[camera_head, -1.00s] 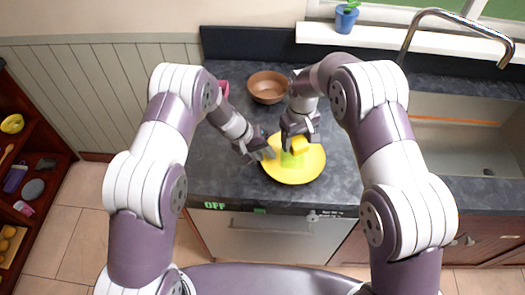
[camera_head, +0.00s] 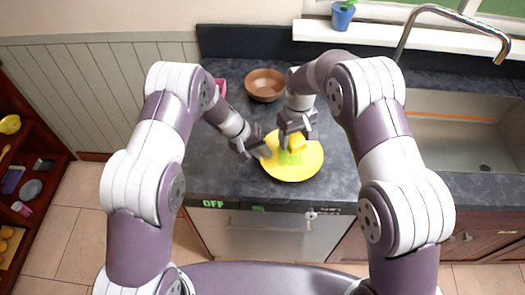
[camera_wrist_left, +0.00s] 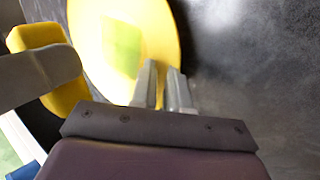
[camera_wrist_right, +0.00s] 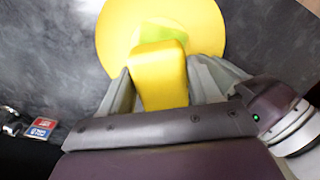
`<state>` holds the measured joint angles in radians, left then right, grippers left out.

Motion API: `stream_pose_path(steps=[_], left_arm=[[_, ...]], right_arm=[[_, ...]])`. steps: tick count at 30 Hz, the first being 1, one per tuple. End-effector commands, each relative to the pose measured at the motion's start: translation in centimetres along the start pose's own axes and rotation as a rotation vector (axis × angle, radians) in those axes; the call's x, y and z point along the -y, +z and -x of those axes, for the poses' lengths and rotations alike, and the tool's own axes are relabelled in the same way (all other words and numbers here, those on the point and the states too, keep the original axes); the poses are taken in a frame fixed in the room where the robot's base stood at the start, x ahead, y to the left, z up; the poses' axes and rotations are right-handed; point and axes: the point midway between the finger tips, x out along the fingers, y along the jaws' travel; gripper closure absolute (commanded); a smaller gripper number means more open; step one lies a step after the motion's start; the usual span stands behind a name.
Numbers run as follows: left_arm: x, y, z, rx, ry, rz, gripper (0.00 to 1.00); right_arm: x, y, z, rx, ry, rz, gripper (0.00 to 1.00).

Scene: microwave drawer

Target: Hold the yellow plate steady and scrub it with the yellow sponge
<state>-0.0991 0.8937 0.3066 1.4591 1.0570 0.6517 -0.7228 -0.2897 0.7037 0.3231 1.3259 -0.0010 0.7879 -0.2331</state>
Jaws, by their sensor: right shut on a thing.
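The yellow plate (camera_head: 304,169) lies on the dark counter, with a light green patch (camera_head: 289,158) near its middle. My right gripper (camera_head: 297,136) is shut on the yellow sponge (camera_wrist_right: 160,72) and holds it over the plate, beside or against the green patch; contact cannot be told. My left gripper (camera_head: 265,153) is at the plate's left rim. In the left wrist view its fingers (camera_wrist_left: 163,88) are close together with a narrow gap, right at the rim of the plate (camera_wrist_left: 163,30). Whether they pinch the rim cannot be told.
A brown bowl (camera_head: 265,84) stands behind the plate. A pink item (camera_head: 220,86) is partly hidden behind my left arm. A sink (camera_head: 455,145) with a faucet (camera_head: 450,15) is at the right. A blue pot (camera_head: 343,17) stands on the sill. The counter right of the plate is clear.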

Motion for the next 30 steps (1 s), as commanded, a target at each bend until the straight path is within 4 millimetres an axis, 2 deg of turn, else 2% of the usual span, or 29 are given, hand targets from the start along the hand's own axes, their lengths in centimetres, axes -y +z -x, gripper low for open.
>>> stream_pose_path(steps=[13,30], left_arm=[[0.0,0.0,0.0,0.000,-0.001,0.001,1.00],[0.0,0.0,0.0,0.000,-0.001,0.002,1.00]], right_arm=[[-0.1,0.0,-0.3,0.001,0.000,0.000,0.62],[-0.1,0.0,-5.0,0.002,0.000,0.000,0.62]])
